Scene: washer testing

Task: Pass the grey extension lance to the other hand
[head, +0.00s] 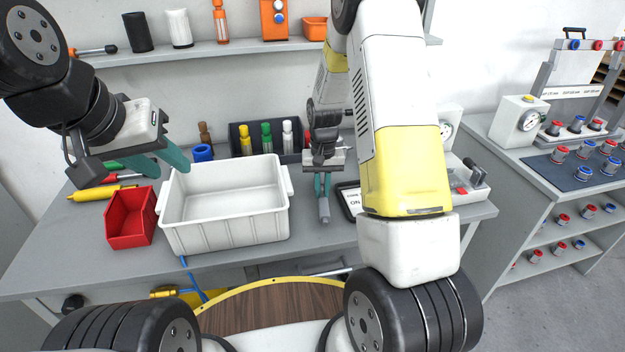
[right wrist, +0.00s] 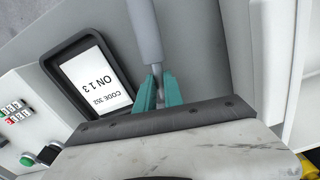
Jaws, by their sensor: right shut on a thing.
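The grey extension lance (right wrist: 146,30) is a plain grey rod held between the teal fingers of my right gripper (right wrist: 155,88) in the right wrist view. In the head view my right gripper (head: 322,184) is over the grey table, right of the white bin. The lance's lower end (head: 324,210) shows below its fingers; the rest is hidden there by the gripper. My left gripper (head: 173,172) is at the left, above the red bin and the white bin's left edge. Its teal fingers are apart and empty, well away from the lance.
The white bin (head: 225,228) and red bin (head: 130,218) stand on the table (head: 300,255). A black rack (head: 295,131) of coloured bottles is behind. A display panel (right wrist: 97,85) reading "CODE 352" lies beside the lance. Yellow and red-handled tools lie at left.

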